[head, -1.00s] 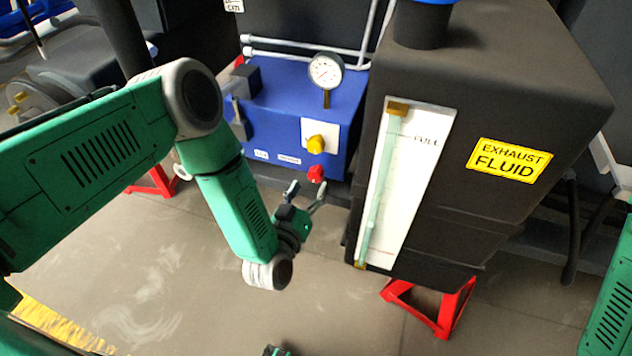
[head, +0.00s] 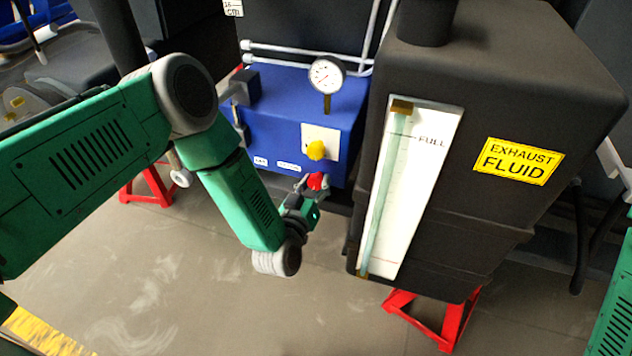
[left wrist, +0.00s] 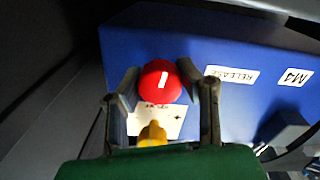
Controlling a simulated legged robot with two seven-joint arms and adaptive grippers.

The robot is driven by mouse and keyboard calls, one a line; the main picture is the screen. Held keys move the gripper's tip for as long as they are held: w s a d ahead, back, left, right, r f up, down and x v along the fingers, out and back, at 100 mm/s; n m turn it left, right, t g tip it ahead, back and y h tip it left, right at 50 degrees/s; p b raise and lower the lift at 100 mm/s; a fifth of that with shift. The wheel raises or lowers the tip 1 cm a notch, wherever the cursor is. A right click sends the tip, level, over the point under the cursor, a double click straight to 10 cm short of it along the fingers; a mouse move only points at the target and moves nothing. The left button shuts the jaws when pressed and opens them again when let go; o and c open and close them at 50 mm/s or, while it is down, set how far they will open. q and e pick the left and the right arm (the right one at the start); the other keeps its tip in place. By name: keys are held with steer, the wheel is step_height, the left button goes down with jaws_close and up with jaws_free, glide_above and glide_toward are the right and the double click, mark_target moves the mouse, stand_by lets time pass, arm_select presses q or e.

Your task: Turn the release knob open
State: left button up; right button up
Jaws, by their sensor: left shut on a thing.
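The red release knob (head: 316,181) is at the lower front of the blue box (head: 272,135). In the left wrist view the red knob (left wrist: 160,82) has a white bar pointing nearly up and down the picture. A white label reading RELEASE (left wrist: 232,76) is to its right. My left gripper (head: 314,182) is shut on the red knob, with one finger on each side of it in the left wrist view (left wrist: 162,85). My right gripper is not in view.
A yellow knob (head: 316,150) on a white plate is just above the red knob. A gauge (head: 326,75) stands on the box. The black exhaust fluid tank (head: 450,215) with its white level strip is close on the right. Open floor (head: 190,300) lies below.

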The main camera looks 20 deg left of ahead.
arm_select(q)
steer(key=shift+n+p, duration=0.4)
steer(key=shift+n, duration=0.5)
steer(key=o, duration=1.2)
steer(key=shift+s, duration=0.15)
steer(key=s, duration=1.1)
steer(key=shift+s+a+f, duration=0.1)
steer(key=shift+s+a, duration=0.3)
